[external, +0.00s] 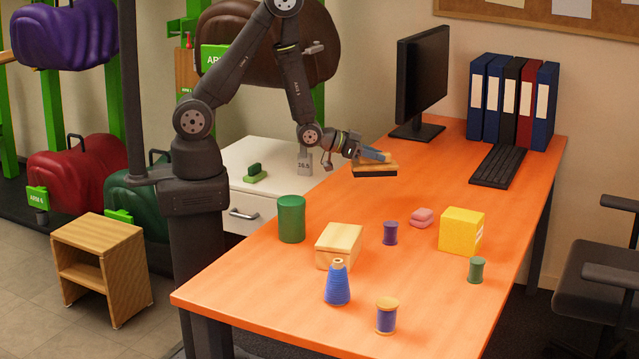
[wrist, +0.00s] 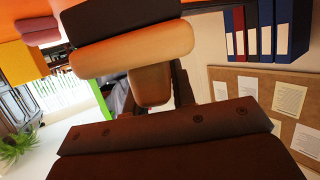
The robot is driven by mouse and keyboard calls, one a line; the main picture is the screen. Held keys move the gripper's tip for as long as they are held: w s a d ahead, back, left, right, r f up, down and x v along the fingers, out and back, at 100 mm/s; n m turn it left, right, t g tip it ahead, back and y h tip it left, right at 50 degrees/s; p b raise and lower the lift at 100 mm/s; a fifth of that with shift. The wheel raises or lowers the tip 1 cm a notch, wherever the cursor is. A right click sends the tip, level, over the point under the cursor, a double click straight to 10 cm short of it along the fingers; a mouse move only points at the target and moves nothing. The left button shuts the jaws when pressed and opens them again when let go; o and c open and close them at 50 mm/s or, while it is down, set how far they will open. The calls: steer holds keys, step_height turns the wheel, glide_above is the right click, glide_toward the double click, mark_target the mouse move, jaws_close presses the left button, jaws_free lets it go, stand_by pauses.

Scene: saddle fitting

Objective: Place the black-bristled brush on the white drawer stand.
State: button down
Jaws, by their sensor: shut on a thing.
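The black-bristled brush (external: 376,168) has a pale wooden body with dark bristles on its underside. My gripper (external: 374,156) is shut on its wooden top, and the brush lies roughly level at the far left part of the orange table. I cannot tell whether the bristles touch the tabletop. In the wrist view the brush (wrist: 130,50) fills the upper middle, with its wooden grip and black bristle block showing. The white drawer stand (external: 232,203) is left of the table, with a drawer handle on its front. The gripper is to the right of it, over the table.
A green brush-like item (external: 254,173) and a grey block marked with a number (external: 304,164) appear on the stand's top. A green can (external: 291,219), wooden box (external: 339,246) and several spools occupy the table's nearer part. The monitor (external: 421,80) stands behind the brush.

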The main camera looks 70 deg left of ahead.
steer(key=s+d+r+m+g+h, duration=0.2)
steer(key=s+d+m+h, duration=0.1)
steer(key=s+d, duration=0.65)
steer(key=s+d+r+m+g+h, duration=0.2)
steer(key=s+d+m+h, duration=0.15)
steer(key=s+d, duration=0.6)
glide_above(373, 221)
step_height(373, 221, down, 7)
steer(key=shift+d+f, duration=0.15)
steer(key=shift+f, duration=1.8)
steer(key=shift+f, duration=0.15)
steer(key=c, duration=1.2)
jaws_free()
steer(key=shift+s, duration=0.1)
